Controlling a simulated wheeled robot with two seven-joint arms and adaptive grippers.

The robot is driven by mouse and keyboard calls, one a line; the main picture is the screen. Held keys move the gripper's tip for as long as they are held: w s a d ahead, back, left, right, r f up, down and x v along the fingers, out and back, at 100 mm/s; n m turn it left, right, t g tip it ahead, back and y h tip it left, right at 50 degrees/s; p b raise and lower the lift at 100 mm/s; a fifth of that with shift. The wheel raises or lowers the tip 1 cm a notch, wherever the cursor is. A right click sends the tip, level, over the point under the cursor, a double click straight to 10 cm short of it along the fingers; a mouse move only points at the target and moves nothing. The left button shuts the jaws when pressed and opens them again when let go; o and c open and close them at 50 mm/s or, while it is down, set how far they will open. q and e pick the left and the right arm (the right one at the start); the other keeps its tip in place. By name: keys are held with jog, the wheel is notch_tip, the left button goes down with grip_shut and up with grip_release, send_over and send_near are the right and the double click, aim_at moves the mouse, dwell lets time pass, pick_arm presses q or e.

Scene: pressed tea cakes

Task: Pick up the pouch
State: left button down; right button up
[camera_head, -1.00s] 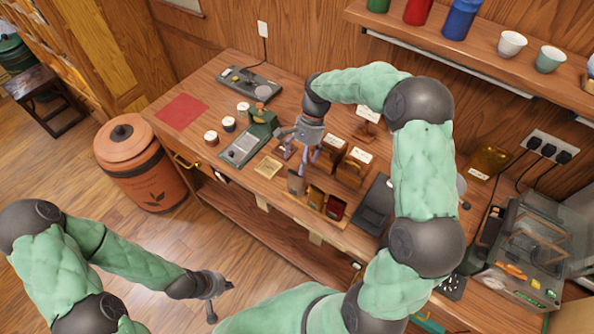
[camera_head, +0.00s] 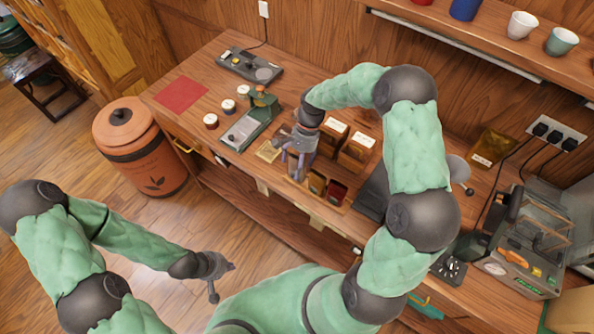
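Several small upright pouches stand in a wooden tray (camera_head: 320,203) near the counter's front edge: a brown one (camera_head: 316,183) and a red one (camera_head: 337,192) show clearly. My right gripper (camera_head: 293,166) points down at the tray's left end with its fingers apart. The dark brown pouch there is largely hidden by the fingers, and I cannot tell whether they touch it.
Two labelled wooden boxes (camera_head: 356,151) stand just behind the tray. A dark flat tray (camera_head: 371,194) and a clear-lidded machine (camera_head: 525,240) are to the right.

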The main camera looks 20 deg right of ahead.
jog(key=shift+s+a+f, duration=0.15)
jog(key=shift+f, duration=0.15)
jog(key=c, duration=1.4)
